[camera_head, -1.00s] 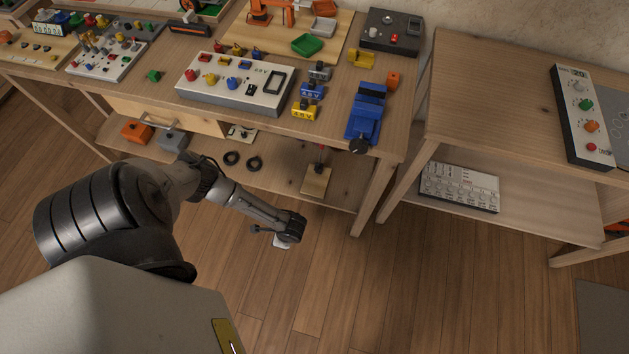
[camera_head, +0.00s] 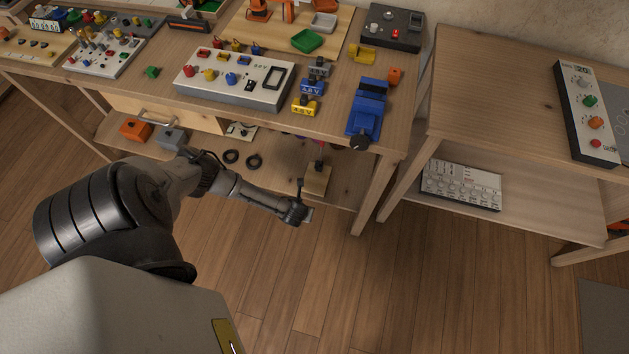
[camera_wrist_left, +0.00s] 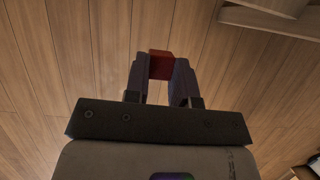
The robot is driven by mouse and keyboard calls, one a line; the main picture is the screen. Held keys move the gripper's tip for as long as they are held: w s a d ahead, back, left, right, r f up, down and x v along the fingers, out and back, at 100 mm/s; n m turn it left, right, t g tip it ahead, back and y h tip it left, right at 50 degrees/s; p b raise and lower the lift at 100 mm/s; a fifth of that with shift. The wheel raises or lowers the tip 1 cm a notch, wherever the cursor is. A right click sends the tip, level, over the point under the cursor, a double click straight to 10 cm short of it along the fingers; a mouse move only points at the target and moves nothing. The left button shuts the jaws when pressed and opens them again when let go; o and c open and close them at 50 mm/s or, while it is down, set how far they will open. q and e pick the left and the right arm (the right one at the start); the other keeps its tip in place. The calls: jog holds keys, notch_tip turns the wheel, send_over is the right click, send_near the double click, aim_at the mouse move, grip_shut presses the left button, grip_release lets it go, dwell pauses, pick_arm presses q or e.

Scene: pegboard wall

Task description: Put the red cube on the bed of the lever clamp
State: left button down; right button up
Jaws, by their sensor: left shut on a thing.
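The red cube (camera_wrist_left: 161,65) is between the fingertips of my left gripper (camera_wrist_left: 160,72) in the left wrist view, with floor boards behind it. In the head view my left gripper (camera_head: 307,215) is in front of the lower shelf's front edge; the cube cannot be made out there. What looks like the lever clamp, a wooden base (camera_head: 317,182) with a dark mechanism and a red-tipped lever, stands on the lower shelf, just above and right of the gripper in the picture. The gripper partly overlaps that area. My right gripper is not in view.
The workbench top (camera_head: 330,125) overhangs the lower shelf (camera_head: 270,180). A table leg (camera_head: 380,195) stands right of the clamp. Two black rings (camera_head: 242,159) and an orange block (camera_head: 136,130) lie left on the shelf. The floor in front is clear.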

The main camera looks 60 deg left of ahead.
pick_arm(q)
jog(key=b, duration=0.6)
send_over(316, 180)
jog(key=s+d, duration=0.2)
jog(key=s, duration=0.1)
jog(key=shift+w+d+f, duration=0.15)
jog(key=shift+w+d, duration=0.05)
jog(key=shift+w+a, duration=0.4)
jog(key=shift+w+a+b, duration=0.15)
jog(key=shift+b, duration=0.15)
jog(key=b+x, duration=0.3)
jog(key=shift+s+f, duration=0.2)
jog(key=shift+f, duration=0.1)
jog(key=shift+d+r, duration=0.1)
jog(key=shift+d, duration=0.15)
jog(key=shift+a, duration=0.1)
